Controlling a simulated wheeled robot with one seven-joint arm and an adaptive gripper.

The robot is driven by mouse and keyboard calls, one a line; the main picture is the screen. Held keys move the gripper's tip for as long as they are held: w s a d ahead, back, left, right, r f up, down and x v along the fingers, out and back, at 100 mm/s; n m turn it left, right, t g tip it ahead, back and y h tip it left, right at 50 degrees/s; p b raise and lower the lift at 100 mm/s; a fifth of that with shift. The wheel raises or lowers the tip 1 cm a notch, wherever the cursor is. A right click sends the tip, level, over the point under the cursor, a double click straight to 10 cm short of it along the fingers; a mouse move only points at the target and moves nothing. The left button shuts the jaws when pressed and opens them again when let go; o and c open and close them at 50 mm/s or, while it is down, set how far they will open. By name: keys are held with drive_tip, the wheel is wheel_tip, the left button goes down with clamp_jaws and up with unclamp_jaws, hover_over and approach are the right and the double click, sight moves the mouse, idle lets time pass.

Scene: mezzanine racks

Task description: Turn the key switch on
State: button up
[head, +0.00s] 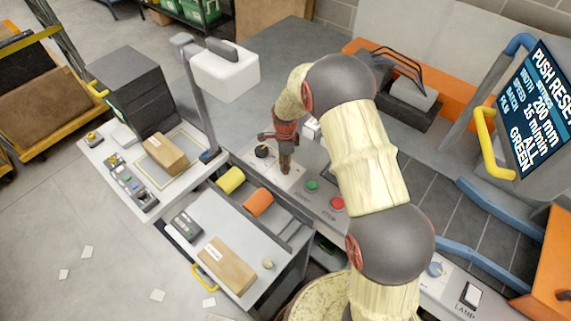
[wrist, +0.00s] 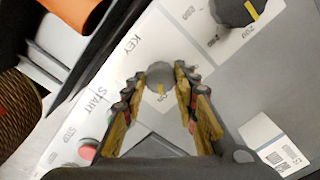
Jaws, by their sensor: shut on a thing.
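The key switch (wrist: 160,75) is a round grey knob with a small yellow mark, on a light panel beside the printed word KEY. In the wrist view my gripper (wrist: 158,84) has one finger on each side of this knob and is shut on it. Print beside the knob is partly covered by the fingers. In the head view my gripper (head: 285,168) points down at the panel (head: 292,182) and hides the key switch.
A dark selector knob (wrist: 240,10) with a yellow mark sits close by on the panel. The green START button (head: 312,185) and red STOP button (head: 337,203) are on the other side. A tilted screen (head: 540,105) stands at the right.

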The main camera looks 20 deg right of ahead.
drive_tip(key=shift+w+r, duration=0.1)
idle(0.3)
drive_tip(key=o, duration=1.2)
drive_tip(key=shift+c, duration=0.2)
wheel_tip(320, 180, up, 12)
